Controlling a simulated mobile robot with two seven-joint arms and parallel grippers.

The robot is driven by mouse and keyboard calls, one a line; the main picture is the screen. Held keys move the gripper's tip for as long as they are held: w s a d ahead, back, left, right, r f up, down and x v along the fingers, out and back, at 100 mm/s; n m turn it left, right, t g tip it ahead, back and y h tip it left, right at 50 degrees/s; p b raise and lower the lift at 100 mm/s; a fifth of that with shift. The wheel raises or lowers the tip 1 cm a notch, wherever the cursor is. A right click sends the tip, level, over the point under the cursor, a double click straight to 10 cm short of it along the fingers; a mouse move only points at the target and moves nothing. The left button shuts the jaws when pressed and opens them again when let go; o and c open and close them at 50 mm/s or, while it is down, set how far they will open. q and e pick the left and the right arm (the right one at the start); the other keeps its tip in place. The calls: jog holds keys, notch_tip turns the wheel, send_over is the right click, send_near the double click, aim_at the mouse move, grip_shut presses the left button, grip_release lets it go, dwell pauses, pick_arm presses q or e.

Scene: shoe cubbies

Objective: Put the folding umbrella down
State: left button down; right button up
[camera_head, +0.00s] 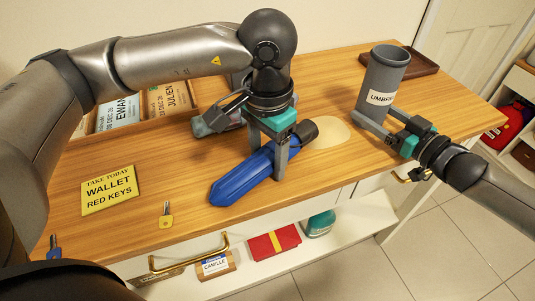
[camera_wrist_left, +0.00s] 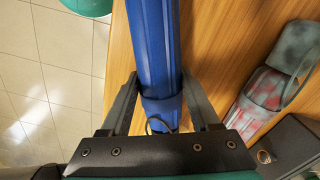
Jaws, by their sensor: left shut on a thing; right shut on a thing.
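The folding umbrella (camera_head: 236,183) is blue with a dark handle end and lies level along the wooden counter near its front edge. My left gripper (camera_head: 268,158) reaches down from above with its fingers on either side of the umbrella, shut on it. The left wrist view shows the blue umbrella (camera_wrist_left: 155,45) between the two fingers (camera_wrist_left: 162,100). I cannot tell whether it touches the counter. My right gripper (camera_head: 384,120) is shut on a grey upright cylinder (camera_head: 383,76) with a partly hidden "UMBRE" label, at the right of the counter.
On the wooden counter (camera_head: 330,175) are a pale oval patch (camera_head: 322,132), a yellow note (camera_head: 108,190), a yellow-headed key (camera_head: 166,215) and a dark tray (camera_head: 418,66). A grey-and-red item (camera_head: 215,122) lies behind the left gripper. A red item (camera_head: 273,243) sits on the shelf below.

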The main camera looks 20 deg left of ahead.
aim_at(267, 151)
pick_arm(q)
jog(key=shift+c, duration=0.6)
grip_release()
jog(key=shift+f, duration=0.1)
notch_tip(267, 151, up, 12)
jog(key=shift+r, duration=0.2)
jog(key=shift+o, duration=0.2)
